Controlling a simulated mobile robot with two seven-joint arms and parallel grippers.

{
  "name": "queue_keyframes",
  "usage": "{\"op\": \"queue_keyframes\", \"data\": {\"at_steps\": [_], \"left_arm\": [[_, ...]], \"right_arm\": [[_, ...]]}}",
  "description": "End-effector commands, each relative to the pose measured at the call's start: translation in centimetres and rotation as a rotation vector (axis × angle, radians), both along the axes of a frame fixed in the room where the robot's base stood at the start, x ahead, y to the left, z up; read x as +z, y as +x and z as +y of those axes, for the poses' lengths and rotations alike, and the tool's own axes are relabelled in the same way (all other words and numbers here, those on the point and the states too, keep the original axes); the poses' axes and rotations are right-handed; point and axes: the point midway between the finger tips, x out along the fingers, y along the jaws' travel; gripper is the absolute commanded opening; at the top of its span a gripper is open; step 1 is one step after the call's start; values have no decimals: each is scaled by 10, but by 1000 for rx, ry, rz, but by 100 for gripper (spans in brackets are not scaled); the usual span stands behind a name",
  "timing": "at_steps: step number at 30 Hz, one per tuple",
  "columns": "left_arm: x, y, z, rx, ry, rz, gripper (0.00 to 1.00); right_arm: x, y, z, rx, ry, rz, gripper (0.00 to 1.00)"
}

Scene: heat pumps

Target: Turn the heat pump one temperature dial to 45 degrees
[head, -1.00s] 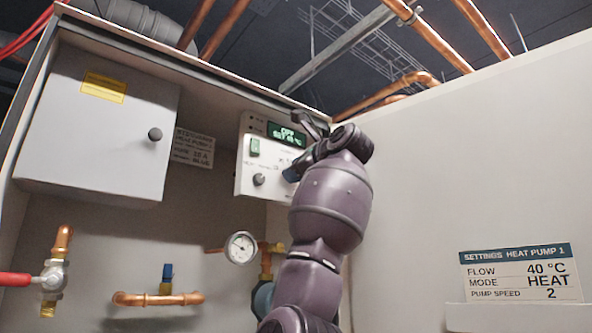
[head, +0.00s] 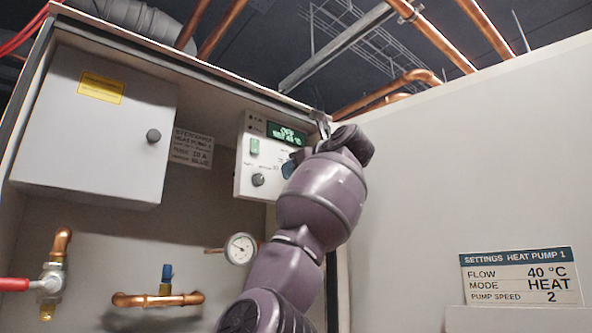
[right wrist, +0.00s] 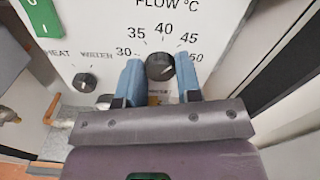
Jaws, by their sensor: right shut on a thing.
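The heat pump one control panel (head: 243,180) is white with a dark display (head: 287,134). Its black flow temperature dial (right wrist: 160,66) shows in the right wrist view, with marks 30, 35, 40, 45 and 50 around it. My right gripper (right wrist: 159,76) is shut on this dial, one blue finger on each side. In the head view the right gripper (head: 288,169) is at the panel's right side and hides the dial. The display reads OFF with a set value below, too blurred to read surely. I cannot tell where the dial points. My left gripper is out of view.
A smaller heat/water knob (right wrist: 85,82) and a green switch (right wrist: 40,14) sit left of the dial. A settings sign (head: 520,276) on the right wall says flow 40 °C, mode heat, pump speed 2. A pressure gauge (head: 241,249) and copper pipes (head: 158,299) are below.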

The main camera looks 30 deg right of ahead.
Motion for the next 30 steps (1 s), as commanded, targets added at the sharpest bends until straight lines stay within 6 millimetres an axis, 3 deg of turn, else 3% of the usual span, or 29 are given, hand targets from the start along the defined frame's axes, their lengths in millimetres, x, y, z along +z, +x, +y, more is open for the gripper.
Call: {"op": "queue_keyframes", "data": {"at_steps": [11,12,16,25,30], "left_arm": [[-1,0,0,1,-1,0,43],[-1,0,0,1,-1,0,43],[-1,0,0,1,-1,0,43],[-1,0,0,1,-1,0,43],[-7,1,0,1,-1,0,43]], "right_arm": [[-3,1,0,1,3,9,9],[-3,1,0,1,3,9,38],[-2,1,0,1,3,6,58],[-1,-1,0,-1,2,2,58],[-2,-17,-2,-1,2,-1,58]]}}
